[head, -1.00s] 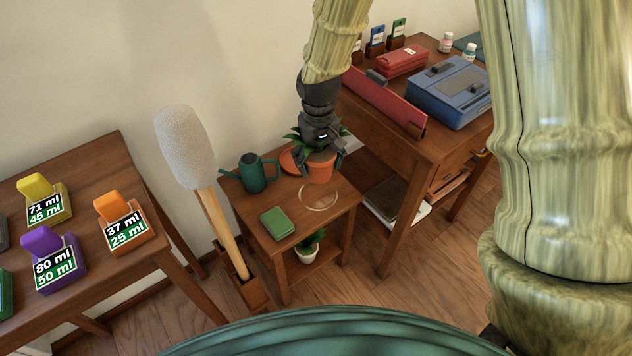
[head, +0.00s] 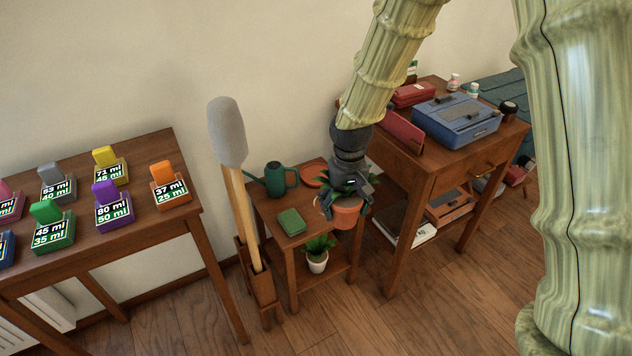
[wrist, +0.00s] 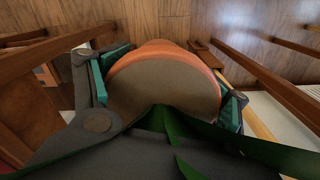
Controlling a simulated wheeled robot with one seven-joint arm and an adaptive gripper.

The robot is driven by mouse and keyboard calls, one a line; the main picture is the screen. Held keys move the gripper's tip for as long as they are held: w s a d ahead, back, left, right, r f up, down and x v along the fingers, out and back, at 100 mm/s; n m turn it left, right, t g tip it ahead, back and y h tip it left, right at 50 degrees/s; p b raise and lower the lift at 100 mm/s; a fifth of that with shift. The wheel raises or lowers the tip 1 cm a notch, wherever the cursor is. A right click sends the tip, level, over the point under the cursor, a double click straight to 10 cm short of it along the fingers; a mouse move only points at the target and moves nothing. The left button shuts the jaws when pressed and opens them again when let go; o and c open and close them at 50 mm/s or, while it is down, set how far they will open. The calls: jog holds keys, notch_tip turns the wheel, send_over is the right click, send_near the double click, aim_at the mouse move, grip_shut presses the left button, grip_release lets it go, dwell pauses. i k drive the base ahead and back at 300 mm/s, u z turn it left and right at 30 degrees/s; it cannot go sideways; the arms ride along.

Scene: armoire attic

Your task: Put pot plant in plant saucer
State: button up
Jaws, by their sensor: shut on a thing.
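The pot plant, a terracotta pot (head: 347,214) with green leaves, is held in the air at the front right edge of the small side table (head: 268,207). My gripper (head: 347,205) is shut on the pot, one finger on each side. The wrist view shows the pot (wrist: 165,52) between the teal finger pads of my gripper (wrist: 165,92), with floor beyond it and leaves close to the camera. The terracotta plant saucer (head: 313,176) lies at the back right of the side table, behind and left of the pot. My gripper partly hides the table's right side.
A white-potted plant (head: 317,260) is on the lower shelf.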

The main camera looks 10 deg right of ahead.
aim_at(317, 176)
jog(key=u, duration=0.1)
jog(key=i, duration=1.15)
jog(key=z, duration=0.1)
